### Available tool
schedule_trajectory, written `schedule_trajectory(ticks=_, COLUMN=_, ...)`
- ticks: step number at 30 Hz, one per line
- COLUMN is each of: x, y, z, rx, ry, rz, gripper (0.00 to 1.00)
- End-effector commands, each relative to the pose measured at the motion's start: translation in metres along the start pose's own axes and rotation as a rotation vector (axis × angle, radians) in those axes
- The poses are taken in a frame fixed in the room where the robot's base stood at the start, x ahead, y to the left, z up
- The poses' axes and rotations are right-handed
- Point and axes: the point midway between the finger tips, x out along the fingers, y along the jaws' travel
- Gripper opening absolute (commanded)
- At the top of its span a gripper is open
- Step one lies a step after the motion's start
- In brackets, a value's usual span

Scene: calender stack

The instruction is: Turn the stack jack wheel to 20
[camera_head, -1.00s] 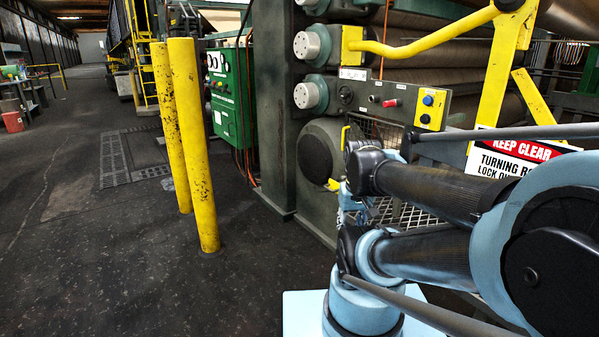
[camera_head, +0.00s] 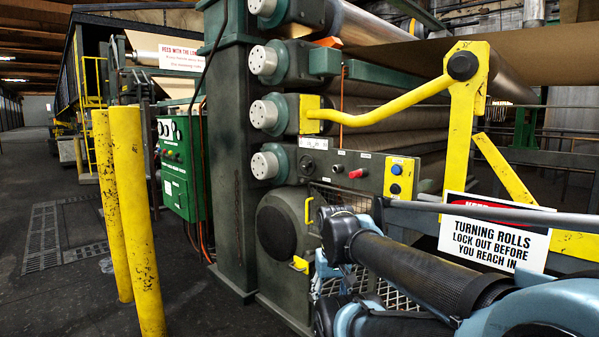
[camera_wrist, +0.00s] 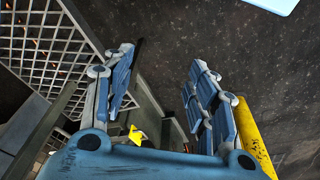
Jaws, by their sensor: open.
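A dark round knob or small wheel (camera_head: 308,165) sits at the left end of the grey control panel (camera_head: 349,175) in the head view. It may be the stack jack wheel; I cannot read a number on it. A small white label plate (camera_head: 313,142) is just above it. My gripper (camera_wrist: 162,60) is open and empty in the wrist view, its two blue-grey fingers spread apart over dark floor. My arm fills the lower right of the head view, below the panel. I cannot make out the fingers there. The knob is not recognisable in the wrist view.
Two yellow posts (camera_head: 136,220) stand at left, before a green cabinet (camera_head: 181,167). A yellow bent bar (camera_head: 385,115) crosses above the panel. A warning sign (camera_head: 495,232) hangs at right. A metal grille (camera_wrist: 45,50) is close left of my fingers.

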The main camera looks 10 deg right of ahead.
Motion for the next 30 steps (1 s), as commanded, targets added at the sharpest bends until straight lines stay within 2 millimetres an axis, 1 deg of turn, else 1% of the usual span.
schedule_trajectory(ticks=5, x=-0.019, y=0.019, z=-0.032, rx=0.064, ry=0.0, rz=0.099, gripper=0.53)
schedule_trajectory(ticks=8, x=-0.032, y=0.031, z=-0.058, rx=0.12, ry=0.014, rz=0.181, gripper=0.53)
schedule_trajectory(ticks=12, x=-0.051, y=0.046, z=-0.099, rx=0.203, ry=0.053, rz=0.296, gripper=0.53)
schedule_trajectory(ticks=17, x=-0.071, y=0.056, z=-0.15, rx=0.296, ry=0.128, rz=0.418, gripper=0.53)
schedule_trajectory(ticks=23, x=-0.095, y=0.058, z=-0.219, rx=0.411, ry=0.26, rz=0.551, gripper=0.53)
schedule_trajectory(ticks=24, x=-0.099, y=0.056, z=-0.233, rx=0.434, ry=0.292, rz=0.574, gripper=0.53)
schedule_trajectory(ticks=26, x=-0.105, y=0.053, z=-0.254, rx=0.468, ry=0.343, rz=0.606, gripper=0.53)
schedule_trajectory(ticks=30, x=-0.119, y=0.041, z=-0.303, rx=0.545, ry=0.473, rz=0.669, gripper=0.53)
